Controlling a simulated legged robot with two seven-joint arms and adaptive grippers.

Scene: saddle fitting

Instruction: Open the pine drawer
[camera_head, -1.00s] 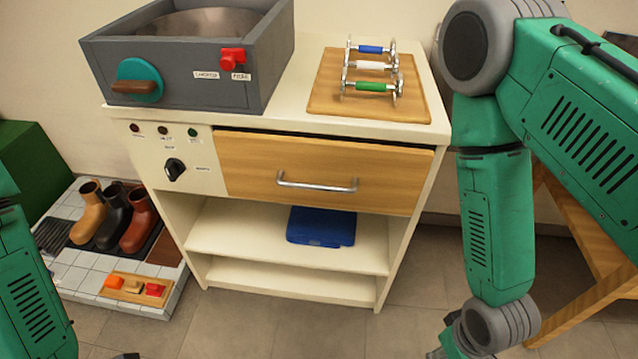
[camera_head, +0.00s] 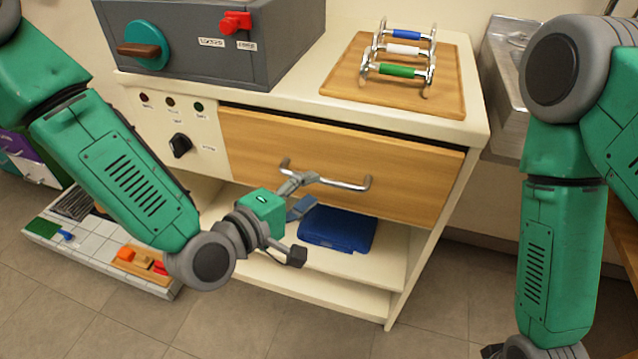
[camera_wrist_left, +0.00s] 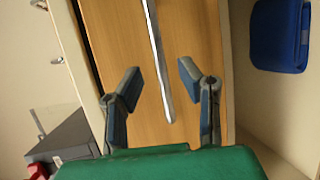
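The pine drawer (camera_head: 400,165) sits in the cream cabinet, with a narrow dark gap along its top edge. Its front looks flush with the cabinet. A silver bar handle (camera_head: 345,184) crosses the drawer front. My left gripper (camera_head: 296,215) is open at the left part of the handle. In the left wrist view the handle (camera_wrist_left: 155,50) runs between the two spread fingers of my left gripper (camera_wrist_left: 159,80); whether they touch it I cannot tell. My right gripper is almost wholly cut off at the bottom edge, with only a dark bit showing.
A grey box with a teal knob (camera_head: 143,45) and a wooden board (camera_head: 445,80) with a small metal rack (camera_head: 398,50) stand on the cabinet top. A dark selector knob (camera_head: 180,145) is left of the drawer. A blue case (camera_head: 340,230) lies on the shelf below.

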